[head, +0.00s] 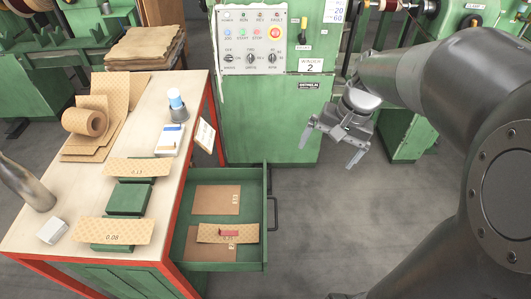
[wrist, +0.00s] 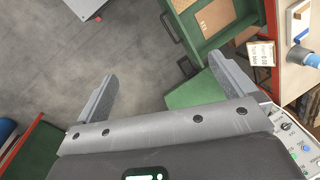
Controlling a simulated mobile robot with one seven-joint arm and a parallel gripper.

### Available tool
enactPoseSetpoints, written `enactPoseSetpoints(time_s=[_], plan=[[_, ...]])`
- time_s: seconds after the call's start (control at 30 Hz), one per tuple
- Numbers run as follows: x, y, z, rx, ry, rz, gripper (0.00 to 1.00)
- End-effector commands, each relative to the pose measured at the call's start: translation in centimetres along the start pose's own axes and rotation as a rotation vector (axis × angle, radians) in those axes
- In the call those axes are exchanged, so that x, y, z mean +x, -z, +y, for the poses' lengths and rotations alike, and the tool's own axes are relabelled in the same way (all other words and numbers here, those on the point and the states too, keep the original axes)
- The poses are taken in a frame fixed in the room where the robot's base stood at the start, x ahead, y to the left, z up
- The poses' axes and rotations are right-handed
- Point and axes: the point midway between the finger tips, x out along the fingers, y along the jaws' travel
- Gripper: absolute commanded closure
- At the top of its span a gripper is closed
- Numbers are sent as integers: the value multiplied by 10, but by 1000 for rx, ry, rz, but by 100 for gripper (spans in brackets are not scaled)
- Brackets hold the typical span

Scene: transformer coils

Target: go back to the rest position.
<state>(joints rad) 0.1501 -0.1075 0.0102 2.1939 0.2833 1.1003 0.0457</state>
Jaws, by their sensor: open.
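My gripper (head: 331,148) hangs in the air in front of the green machine, to the right of the open drawer. Its two fingers are spread wide with nothing between them. In the wrist view my gripper (wrist: 160,70) also shows open and empty, with bare grey floor below the fingers. My arm comes in from the right side of the head view.
A green drawer (head: 268,222) stands open, holding brown sheets and a tan strip with a red piece. The worktable (head: 92,195) at left carries tan strips, green blocks, a paper roll and a bottle. The machine (head: 271,118) stands behind. Floor (head: 325,225) right of the drawer is clear.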

Motion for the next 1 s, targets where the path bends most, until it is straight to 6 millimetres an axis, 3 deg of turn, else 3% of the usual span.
enactPoseSetpoints(time_s=[0.57,1.0], plan=[[107,99,18,331,189,-400,0],[216,151,52,585,370,-678,0]])
